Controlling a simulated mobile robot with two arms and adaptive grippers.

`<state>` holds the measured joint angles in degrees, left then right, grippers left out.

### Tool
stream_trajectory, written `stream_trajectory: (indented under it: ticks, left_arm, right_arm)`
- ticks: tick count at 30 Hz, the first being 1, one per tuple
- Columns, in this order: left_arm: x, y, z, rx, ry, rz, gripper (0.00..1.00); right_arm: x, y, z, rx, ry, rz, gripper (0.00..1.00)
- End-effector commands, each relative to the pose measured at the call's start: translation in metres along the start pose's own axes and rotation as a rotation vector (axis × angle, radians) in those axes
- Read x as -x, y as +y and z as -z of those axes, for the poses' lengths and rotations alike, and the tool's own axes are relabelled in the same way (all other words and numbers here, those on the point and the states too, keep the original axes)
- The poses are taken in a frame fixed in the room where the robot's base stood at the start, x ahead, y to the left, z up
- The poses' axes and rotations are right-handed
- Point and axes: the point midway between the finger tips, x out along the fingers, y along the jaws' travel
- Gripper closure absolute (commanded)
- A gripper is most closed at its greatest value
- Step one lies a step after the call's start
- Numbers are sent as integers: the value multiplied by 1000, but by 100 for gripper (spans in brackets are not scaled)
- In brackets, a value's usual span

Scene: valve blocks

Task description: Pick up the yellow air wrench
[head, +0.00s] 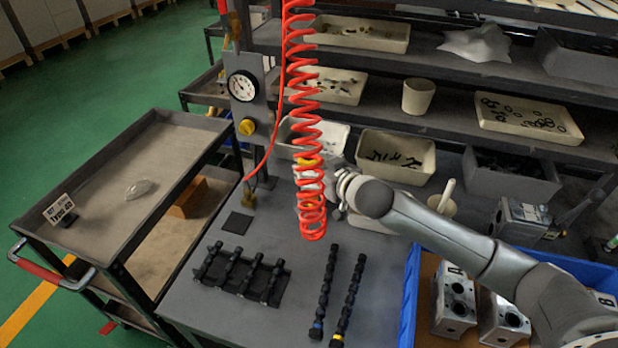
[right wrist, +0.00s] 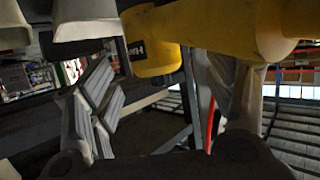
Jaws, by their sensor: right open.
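The yellow air wrench (head: 308,163) hangs at the red coiled hose (head: 305,100) in the head view, mostly hidden behind the coils. In the right wrist view its yellow body (right wrist: 205,30) is large and close, across the top. My right gripper (head: 338,190) is beside the wrench, its fingers partly hidden by the coils. In the right wrist view the right gripper (right wrist: 160,95) is open, with its fingers spread and the wrench at or just beyond them; I cannot tell whether they touch. My left gripper is not in view.
The grey workbench (head: 190,300) bears a dark rack of black spools (head: 240,275) and two loose black spools (head: 335,290). A blue crate (head: 408,300) with valve blocks lies under my right arm. Shelves with bins stand behind; a grey cart (head: 110,210) stands left.

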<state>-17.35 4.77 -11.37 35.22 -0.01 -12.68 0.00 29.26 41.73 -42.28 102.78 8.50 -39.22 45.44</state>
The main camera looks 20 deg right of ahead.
Motion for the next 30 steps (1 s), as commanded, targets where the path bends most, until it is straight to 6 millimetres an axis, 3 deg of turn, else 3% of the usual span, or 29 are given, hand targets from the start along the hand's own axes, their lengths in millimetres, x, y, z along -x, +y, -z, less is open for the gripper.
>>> stream_trajectory:
  ticks: [10,21,30]
  left_arm:
    - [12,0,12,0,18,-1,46]
    - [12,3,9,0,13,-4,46]
    - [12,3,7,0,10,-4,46]
  right_arm:
    - [-39,6,1,0,0,-1,25]
    - [-44,6,0,1,-1,-1,26]
    - [-44,6,-1,1,-1,-1,65]
